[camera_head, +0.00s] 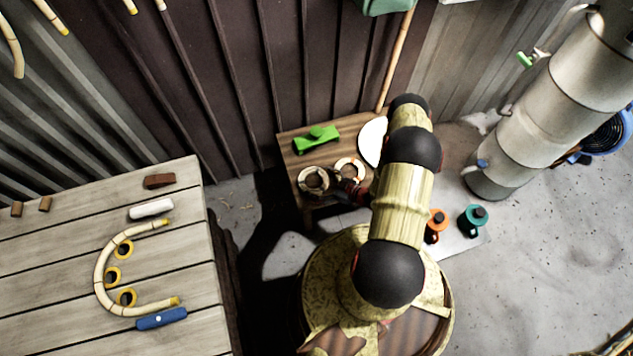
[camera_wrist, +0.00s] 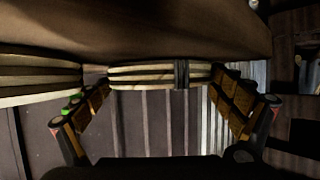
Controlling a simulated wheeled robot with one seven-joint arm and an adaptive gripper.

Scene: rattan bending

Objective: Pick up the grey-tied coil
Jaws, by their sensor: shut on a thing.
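Two pale rattan coils lie side by side at the small wooden table. My gripper (camera_head: 338,184) reaches in from the right to the left-hand coil (camera_head: 314,180), and my arm partly hides the fingers in the head view. In the wrist view the fingers stand either side of a coil (camera_wrist: 145,75) with a dark grey tie (camera_wrist: 181,74), shut on it. This coil shows close against the brown tabletop; I cannot tell whether it touches. The other coil (camera_head: 350,169) is just beside it and shows at the left edge of the wrist view (camera_wrist: 35,76).
The small table (camera_head: 290,150) also bears a green tool (camera_head: 316,139) and a white disc (camera_head: 373,142). A slatted workbench (camera_head: 60,250) at left carries a bent rattan piece (camera_head: 100,270). Orange (camera_head: 436,225) and teal (camera_head: 473,219) items stand right of my arm. A tall metal cylinder (camera_head: 535,110) stands at right.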

